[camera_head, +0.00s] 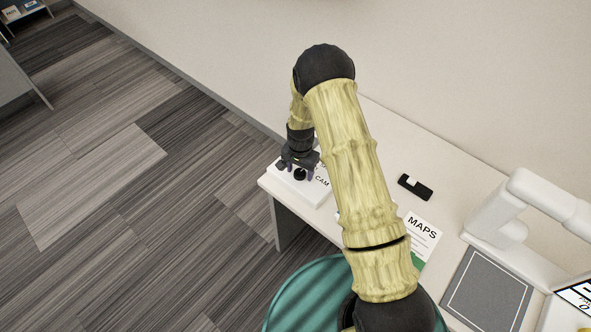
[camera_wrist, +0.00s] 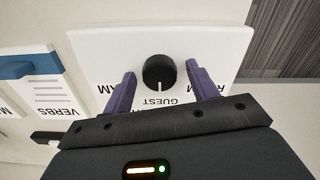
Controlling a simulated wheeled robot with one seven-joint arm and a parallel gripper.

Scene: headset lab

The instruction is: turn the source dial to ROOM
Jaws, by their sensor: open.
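The source dial (camera_wrist: 159,73) is a round black knob with a white pointer line, on a white box (camera_wrist: 95,45). In the wrist view its pointer faces the upside-down word GUEST. Labels on either side of the dial are partly hidden by my fingers. My gripper (camera_wrist: 161,82) is open, with one purple finger on each side of the dial; I cannot tell if either touches it. In the head view the box (camera_head: 318,191) sits at the table's left end, with CAM readable on it, and my gripper (camera_head: 298,168) is over the dial.
On the white table (camera_head: 375,130) lie a black device (camera_head: 415,187), a MAPS sheet (camera_head: 425,230) and a grey mat (camera_head: 487,290). A white jointed stand (camera_head: 535,205) is at the right. A green striped round seat (camera_head: 300,295) stands in front. A VERBS card (camera_wrist: 55,98) lies beside the box.

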